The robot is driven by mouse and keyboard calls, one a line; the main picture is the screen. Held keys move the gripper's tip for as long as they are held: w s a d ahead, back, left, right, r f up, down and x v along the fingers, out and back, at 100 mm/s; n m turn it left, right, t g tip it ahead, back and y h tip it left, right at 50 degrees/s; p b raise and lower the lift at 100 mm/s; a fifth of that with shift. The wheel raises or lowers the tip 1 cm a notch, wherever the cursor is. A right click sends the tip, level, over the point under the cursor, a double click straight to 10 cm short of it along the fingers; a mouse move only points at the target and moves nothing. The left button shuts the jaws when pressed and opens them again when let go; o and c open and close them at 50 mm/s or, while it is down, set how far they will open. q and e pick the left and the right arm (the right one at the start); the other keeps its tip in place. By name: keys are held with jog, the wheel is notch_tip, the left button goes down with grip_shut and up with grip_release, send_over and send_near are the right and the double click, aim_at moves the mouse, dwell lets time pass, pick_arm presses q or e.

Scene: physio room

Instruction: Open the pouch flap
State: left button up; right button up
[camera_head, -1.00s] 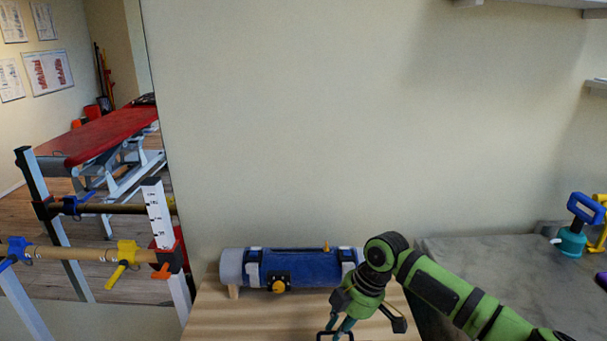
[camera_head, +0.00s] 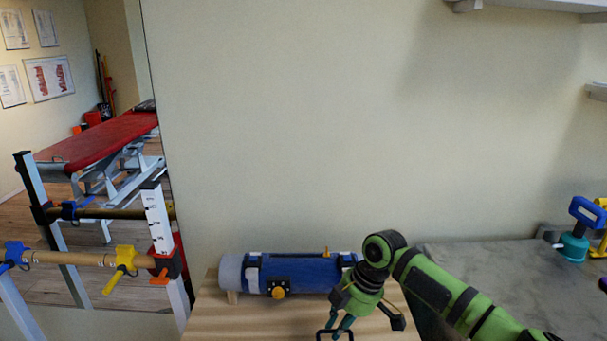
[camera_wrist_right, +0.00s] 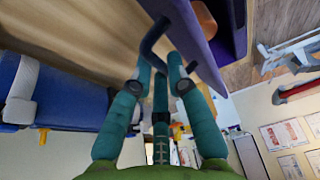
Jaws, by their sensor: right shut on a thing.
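My right gripper (camera_head: 343,322) is low in the head view, in front of the blue roll-shaped thing. In the right wrist view its teal fingers (camera_wrist_right: 160,72) are shut on a dark bent handle (camera_wrist_right: 148,47). The handle shows in the head view as a small dark loop (camera_head: 322,334) at the bottom edge. In the wrist view it runs up to a purple panel (camera_wrist_right: 190,25); I cannot tell whether this panel is the pouch flap. The rest of the purple thing is cut off. My left gripper is not in view.
A grey counter (camera_head: 480,265) stands right, with a teal-and-blue tool (camera_head: 575,240). Rails with yellow clamps (camera_head: 125,262) stand left.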

jog(key=shift+w+f+b, duration=0.35)
jog(key=shift+w+b, duration=0.4)
jog(key=shift+w, duration=0.05)
jog(key=shift+w+f+b, duration=0.55)
jog(key=shift+w+b, duration=0.05)
jog(key=shift+b, duration=0.3)
